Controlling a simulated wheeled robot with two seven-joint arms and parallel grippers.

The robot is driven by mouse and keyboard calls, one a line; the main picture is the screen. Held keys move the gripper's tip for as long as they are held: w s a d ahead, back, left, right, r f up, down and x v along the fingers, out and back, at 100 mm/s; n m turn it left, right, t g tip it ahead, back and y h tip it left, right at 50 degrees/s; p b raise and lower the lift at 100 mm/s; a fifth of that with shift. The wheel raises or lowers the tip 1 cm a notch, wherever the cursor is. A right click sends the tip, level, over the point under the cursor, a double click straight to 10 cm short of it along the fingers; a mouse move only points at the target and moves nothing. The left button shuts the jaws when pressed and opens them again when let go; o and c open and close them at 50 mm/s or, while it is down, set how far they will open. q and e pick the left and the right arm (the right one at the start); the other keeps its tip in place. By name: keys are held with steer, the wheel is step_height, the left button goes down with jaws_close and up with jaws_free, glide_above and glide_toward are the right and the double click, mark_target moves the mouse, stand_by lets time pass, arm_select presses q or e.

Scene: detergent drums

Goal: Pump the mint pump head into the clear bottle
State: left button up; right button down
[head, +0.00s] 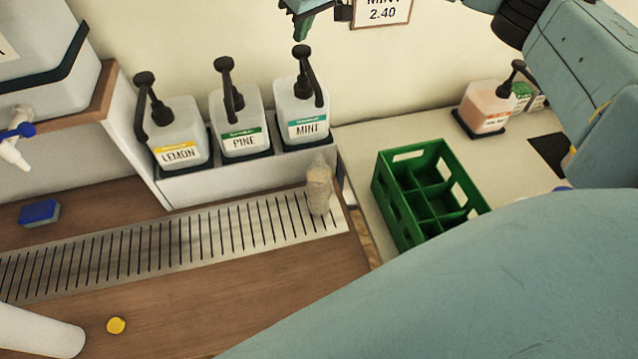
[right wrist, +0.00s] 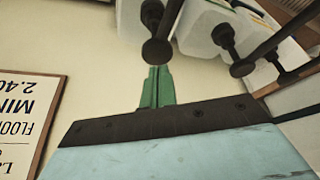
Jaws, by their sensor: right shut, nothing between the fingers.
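The mint pump head (head: 301,53) is black and stands on the white drum labelled MINT (head: 302,110), rightmost of three. The clear bottle (head: 319,190) stands upright on the drip grate below the mint drum and looks filled with something beige. My right gripper (head: 303,28) is at the top of the head view, shut and empty, just above the mint pump head. In the right wrist view its green fingers (right wrist: 156,85) point at the black knob of the nearest pump (right wrist: 157,52); I cannot tell if they touch. My left gripper is not in view.
Pine (head: 240,120) and lemon (head: 178,135) drums stand left of mint. A green crate (head: 400,200) and a pink pump drum (head: 487,105) are to the right. A blue sponge (head: 39,213) and yellow cap (head: 116,325) lie on the wooden counter. A price sign (head: 382,12) hangs behind.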

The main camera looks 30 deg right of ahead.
mark_target(304, 50)
stand_by(0.5)
steer(key=shift+f+b, duration=1.8)
steer(key=shift+f, duration=1)
steer(key=shift+r+p, duration=1.85)
steer(key=shift+r, duration=0.95)
steer(key=shift+r, duration=0.1)
step_height(304, 50, up, 6)
steer(key=p, duration=0.4)
